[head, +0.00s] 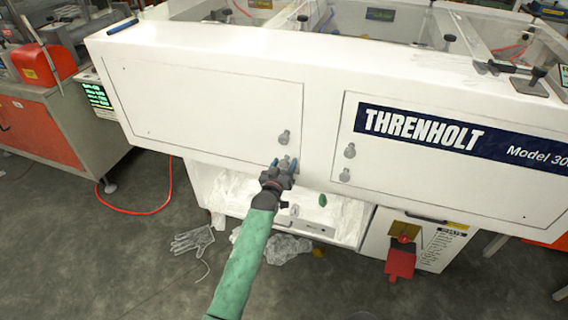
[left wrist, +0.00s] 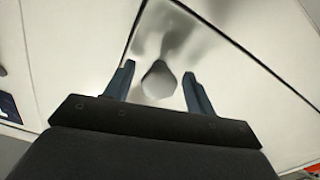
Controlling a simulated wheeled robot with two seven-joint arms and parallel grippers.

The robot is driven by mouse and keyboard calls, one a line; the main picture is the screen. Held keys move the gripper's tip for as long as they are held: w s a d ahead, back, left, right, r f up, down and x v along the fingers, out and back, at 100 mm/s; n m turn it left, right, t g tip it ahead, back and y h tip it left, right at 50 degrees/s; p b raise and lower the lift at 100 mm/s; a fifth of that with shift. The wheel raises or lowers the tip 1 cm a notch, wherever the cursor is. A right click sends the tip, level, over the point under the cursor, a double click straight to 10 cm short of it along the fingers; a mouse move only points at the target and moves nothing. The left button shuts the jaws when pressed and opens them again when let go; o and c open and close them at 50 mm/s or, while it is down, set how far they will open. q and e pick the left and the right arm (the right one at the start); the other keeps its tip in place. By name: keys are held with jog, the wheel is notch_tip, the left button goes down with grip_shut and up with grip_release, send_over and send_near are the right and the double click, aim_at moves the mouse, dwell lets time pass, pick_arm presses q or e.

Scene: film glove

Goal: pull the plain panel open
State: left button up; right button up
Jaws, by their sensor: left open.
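The plain panel (head: 200,95) is a white door on the left half of the white machine's front. It looks shut and flush, with a thin outline around it. It has an upper grey knob (head: 284,137) and a lower grey knob (head: 284,162) near its right edge. My left gripper (head: 284,166) is open at the lower knob. In the left wrist view the blue fingers of my left gripper (left wrist: 158,85) stand on either side of a grey knob (left wrist: 159,79), with a gap on both sides. My right gripper is not in view.
A second panel (head: 450,190) with a THRENHOLT label is on the right. Below is an open white bay (head: 340,215). A red switch (head: 400,262) is at lower right. A glove (head: 192,240) and crumpled film (head: 288,248) lie on the floor. An orange cabinet (head: 40,130) stands left.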

pick_arm(q)
jog(key=shift+w, duration=0.15)
grip_shut()
